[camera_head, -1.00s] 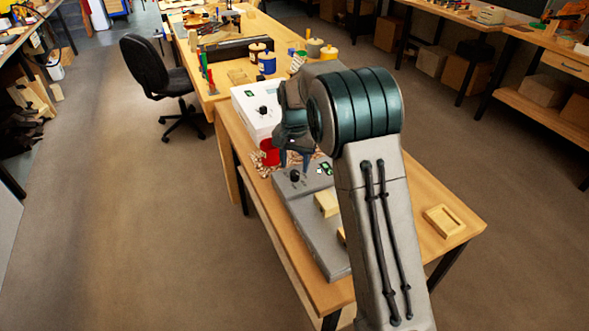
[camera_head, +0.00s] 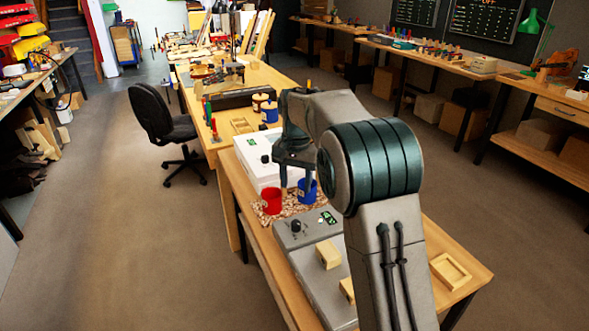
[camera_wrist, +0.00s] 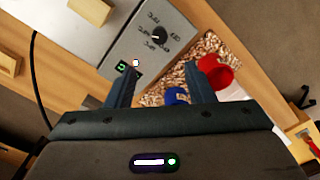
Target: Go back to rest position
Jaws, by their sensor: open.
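My gripper (camera_head: 295,193) is open and empty, above the near bench, with its fingers pointing down. In the wrist view my gripper (camera_wrist: 161,75) shows its two fingers apart with nothing held between them. In the wrist view the red cup (camera_wrist: 216,72) is right of the fingers, and the blue cup (camera_wrist: 176,95) is partly hidden by my gripper.
A grey device (camera_head: 306,230) with a knob and green display lies below the gripper, with wooden blocks (camera_head: 328,255) on it. A white box (camera_head: 262,160) is behind the mat. A wooden tray (camera_head: 450,271) lies right of my arm. A black chair (camera_head: 160,125) stands left; floor there is clear.

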